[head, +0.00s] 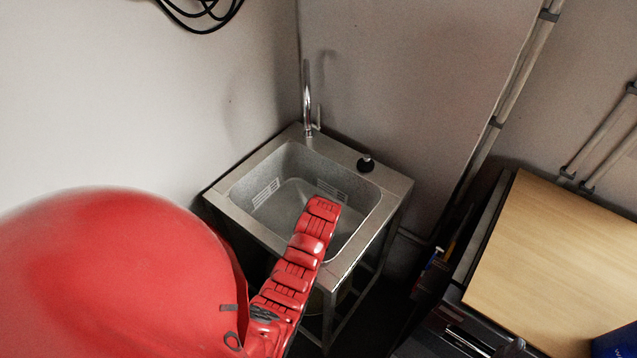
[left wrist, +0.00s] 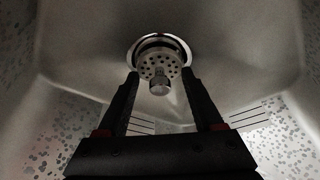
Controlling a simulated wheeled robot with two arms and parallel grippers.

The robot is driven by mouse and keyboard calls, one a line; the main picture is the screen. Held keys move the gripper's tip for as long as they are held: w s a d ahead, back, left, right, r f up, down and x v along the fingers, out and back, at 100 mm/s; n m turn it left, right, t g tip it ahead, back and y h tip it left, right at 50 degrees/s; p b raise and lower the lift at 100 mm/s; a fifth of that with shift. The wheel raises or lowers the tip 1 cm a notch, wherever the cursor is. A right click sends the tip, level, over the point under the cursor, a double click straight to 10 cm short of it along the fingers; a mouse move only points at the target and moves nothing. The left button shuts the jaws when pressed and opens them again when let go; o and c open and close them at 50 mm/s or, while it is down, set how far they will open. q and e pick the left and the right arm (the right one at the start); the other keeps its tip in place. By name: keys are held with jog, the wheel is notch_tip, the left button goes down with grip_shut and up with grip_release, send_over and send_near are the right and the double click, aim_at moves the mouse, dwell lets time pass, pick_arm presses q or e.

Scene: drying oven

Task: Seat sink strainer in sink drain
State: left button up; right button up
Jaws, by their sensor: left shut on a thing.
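The metal sink (head: 285,165) stands in the corner, and my red left arm reaches down over its basin. In the left wrist view, the round sink drain (left wrist: 183,45) has a bright metal rim with a dark gap inside its far edge. The sink strainer (left wrist: 150,67), a perforated metal disc with a knob, overlaps the near part of the drain opening. My left gripper (left wrist: 160,74) is shut on the strainer, with one dark finger at each side. Whether the strainer is above the drain or partly inside it cannot be told. My right gripper is not in view.
A tall faucet (head: 308,100) rises at the sink's back corner. A small black-topped item (head: 366,163) sits on the back right rim. A wooden tabletop (head: 560,265) stands to the right. Walls close in behind and left of the sink.

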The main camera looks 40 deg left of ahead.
pick_arm(q)
jog(key=shift+f, duration=0.4)
jog(key=shift+r, duration=0.25)
jog(key=shift+r, duration=0.35)
jog(key=shift+b, duration=0.45)
dwell(1.3)
jog(key=shift+f+b, duration=0.35)
jog(key=shift+f, duration=0.2)
jog(key=o, duration=1.4)
